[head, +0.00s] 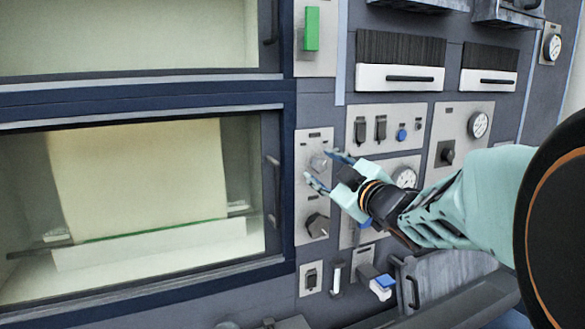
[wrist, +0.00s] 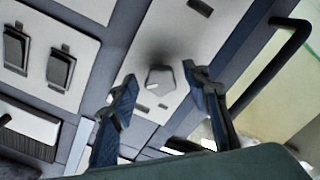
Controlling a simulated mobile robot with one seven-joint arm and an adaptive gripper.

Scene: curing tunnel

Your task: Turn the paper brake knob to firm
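A light grey faceted knob (head: 318,162) sits on the upper part of a narrow pale panel, right of the large window. It also shows in the wrist view as a grey knob (wrist: 160,80) with a white mark on its lower left edge. My gripper (head: 323,169) is open in front of this knob. In the wrist view its blue fingertips (wrist: 159,73) stand on either side of the knob, with gaps visible. I cannot tell how deep they reach. A darker knob (head: 318,225) sits lower on the same panel. The panel lettering is too small to read.
Two dark switches (head: 371,129) and a blue button (head: 401,135) sit on the panel to the right. The window's dark handle (head: 272,190) is close on the left; it also shows in the wrist view (wrist: 290,45). A blue-topped lever (head: 382,282) juts out below.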

